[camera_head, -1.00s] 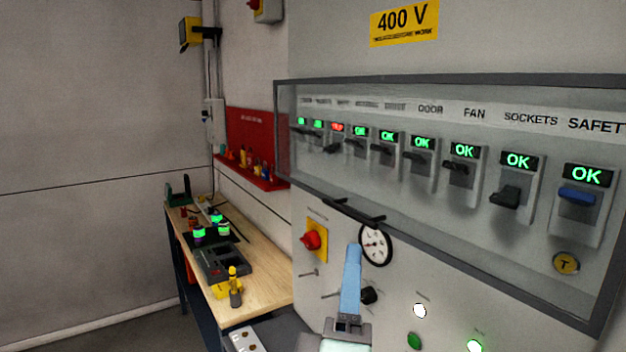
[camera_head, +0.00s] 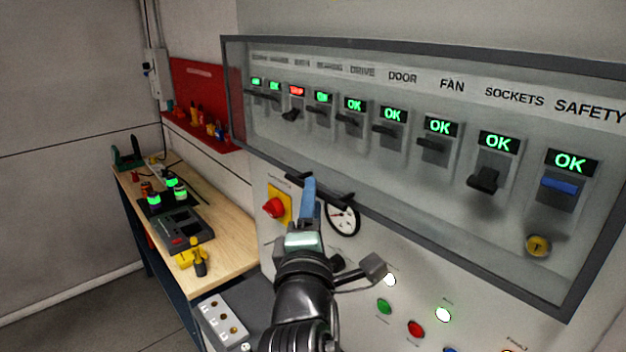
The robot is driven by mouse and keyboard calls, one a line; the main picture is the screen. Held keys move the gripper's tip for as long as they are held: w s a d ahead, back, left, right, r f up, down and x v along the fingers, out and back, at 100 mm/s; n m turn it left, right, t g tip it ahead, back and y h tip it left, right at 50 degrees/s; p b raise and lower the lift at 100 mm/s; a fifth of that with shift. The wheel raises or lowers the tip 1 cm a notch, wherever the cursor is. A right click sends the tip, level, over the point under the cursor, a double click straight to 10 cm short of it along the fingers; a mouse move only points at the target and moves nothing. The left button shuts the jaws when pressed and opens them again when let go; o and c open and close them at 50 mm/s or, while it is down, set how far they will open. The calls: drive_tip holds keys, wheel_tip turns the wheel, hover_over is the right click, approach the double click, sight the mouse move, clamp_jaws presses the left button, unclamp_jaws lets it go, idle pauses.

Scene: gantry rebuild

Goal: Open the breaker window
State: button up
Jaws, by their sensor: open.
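The breaker window (camera_head: 420,224) is a clear pane in a grey frame over a row of breakers on the panel. It looks shut. Its dark bar handle (camera_head: 335,197) is at the lower left edge of the frame. My gripper (camera_head: 308,186) is open, with its blue fingertips up at the handle, overlapping it in the picture. I cannot tell whether they touch it. My wrist hides part of the panel below.
Lamps and buttons (camera_head: 415,328) are lower right. A wooden workbench (camera_head: 226,251) with tools stands left. Open floor lies further left.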

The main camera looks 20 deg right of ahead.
drive_tip(key=shift+p+x, duration=0.4)
drive_tip(key=shift+x, duration=1.2)
drive_tip(key=shift+c, duration=0.3)
clamp_jaws()
